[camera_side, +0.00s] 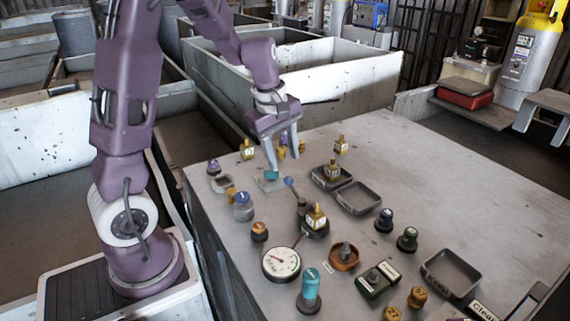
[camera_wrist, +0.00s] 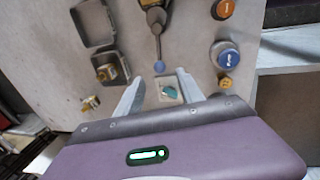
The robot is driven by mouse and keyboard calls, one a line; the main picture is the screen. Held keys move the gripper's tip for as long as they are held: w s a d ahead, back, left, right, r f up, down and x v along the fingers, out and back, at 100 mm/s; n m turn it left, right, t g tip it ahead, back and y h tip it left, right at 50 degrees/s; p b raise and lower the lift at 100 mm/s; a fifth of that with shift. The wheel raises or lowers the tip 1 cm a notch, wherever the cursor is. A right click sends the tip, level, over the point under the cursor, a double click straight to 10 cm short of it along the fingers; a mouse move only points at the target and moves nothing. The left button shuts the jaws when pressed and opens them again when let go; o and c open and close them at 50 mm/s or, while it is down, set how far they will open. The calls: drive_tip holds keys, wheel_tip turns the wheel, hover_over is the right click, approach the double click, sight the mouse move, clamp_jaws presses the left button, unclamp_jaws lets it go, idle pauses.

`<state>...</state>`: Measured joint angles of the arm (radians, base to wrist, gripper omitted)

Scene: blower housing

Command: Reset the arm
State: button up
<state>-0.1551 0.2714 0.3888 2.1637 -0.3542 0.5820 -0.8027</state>
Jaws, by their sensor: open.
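My purple arm reaches over the grey work surface (camera_side: 450,200) from the left. My gripper (camera_side: 284,160) points down above the far left part of the surface, with its two pale fingers apart. A small teal piece on a pale square base (camera_side: 270,177) lies below and near the fingers; the teal piece also shows in the wrist view (camera_wrist: 170,91). A lever with a blue ball end (camera_side: 289,182) stands beside it, close to the fingertips in the wrist view.
Around the gripper stand brass blocks (camera_side: 247,149), a blue-topped knob (camera_side: 243,206) and dark trays (camera_side: 358,198). Nearer are a round gauge (camera_side: 281,263), a teal cylinder (camera_side: 311,290) and an orange dish (camera_side: 344,256). White-walled bins (camera_side: 340,75) stand behind. The surface's right side is mostly clear.

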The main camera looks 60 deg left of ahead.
drive_tip(key=s+d+r+m+t, duration=0.1)
drive_tip(key=s+d+r+m, duration=0.3)
drive_tip(key=d+r+m, duration=0.3)
drive_tip(key=s+d+r+m+t, duration=0.1)
drive_tip(key=s+d+r+m, duration=0.1)
drive_tip(key=s+d+m, duration=0.2)
drive_tip(key=s+d+r+m+t, duration=0.1)
drive_tip(key=s+d+r+m, duration=0.1)
drive_tip(key=s+d+m, duration=0.2)
drive_tip(key=s+m, duration=0.3)
drive_tip(key=s, duration=0.4)
drive_tip(key=shift+s, duration=0.1)
